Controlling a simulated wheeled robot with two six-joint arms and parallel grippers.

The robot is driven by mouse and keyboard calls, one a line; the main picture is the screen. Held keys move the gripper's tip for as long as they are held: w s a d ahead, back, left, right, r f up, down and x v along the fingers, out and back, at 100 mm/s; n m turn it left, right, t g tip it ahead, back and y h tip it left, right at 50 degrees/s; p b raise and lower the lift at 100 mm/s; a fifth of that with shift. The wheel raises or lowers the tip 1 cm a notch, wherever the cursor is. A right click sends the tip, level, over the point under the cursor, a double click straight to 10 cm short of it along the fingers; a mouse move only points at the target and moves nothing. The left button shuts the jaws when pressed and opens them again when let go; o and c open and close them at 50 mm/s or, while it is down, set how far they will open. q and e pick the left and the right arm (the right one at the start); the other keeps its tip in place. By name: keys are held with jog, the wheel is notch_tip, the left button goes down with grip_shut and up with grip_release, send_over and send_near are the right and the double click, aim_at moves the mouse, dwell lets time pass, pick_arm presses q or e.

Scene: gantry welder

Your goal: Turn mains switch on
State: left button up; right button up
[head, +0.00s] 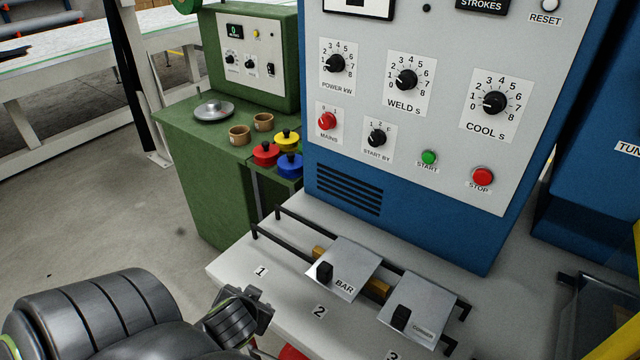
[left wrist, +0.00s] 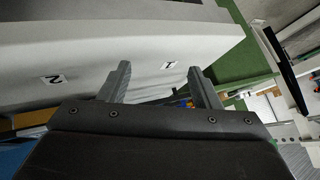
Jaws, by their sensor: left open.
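The mains switch (head: 327,121) is a red rotary knob on a white plate labelled MAINS, at the lower left of the grey control panel (head: 455,130). Which way it is set is hard to tell. My left gripper (head: 262,298) is low in the head view, in front of the white worktop near label 1, well below and left of the switch. In the left wrist view my left gripper (left wrist: 160,86) is open, with nothing between its fingers. The switch does not show there. My right gripper is not in view.
Other knobs, a green START button (head: 429,157) and a red STOP button (head: 482,177) share the panel. Below it, black rails (head: 290,232) and two metal blocks, BAR (head: 352,268) and another (head: 425,308), stand on the worktop (head: 235,270). A green cabinet (head: 205,180) stands left.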

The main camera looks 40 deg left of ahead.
pick_arm(q)
jog(key=w+a+r+t+y, duration=0.3)
jog(key=w+a+r+t, duration=0.4)
jog(key=w+a+r, duration=0.4)
jog(key=w+r+m+t+h, duration=0.45)
jog(key=w+r+h, duration=0.3)
jog(key=r, duration=0.45)
send_near(323, 126)
jog(key=shift+t, duration=0.35)
jog(key=w+p, duration=0.5)
jog(key=shift+w+a, duration=0.15)
jog(key=shift+a, duration=0.05)
jog(key=shift+w+f, duration=0.3)
jog(key=shift+w, duration=0.35)
jog(key=shift+w+a, duration=0.15)
jog(key=shift+w, duration=0.9)
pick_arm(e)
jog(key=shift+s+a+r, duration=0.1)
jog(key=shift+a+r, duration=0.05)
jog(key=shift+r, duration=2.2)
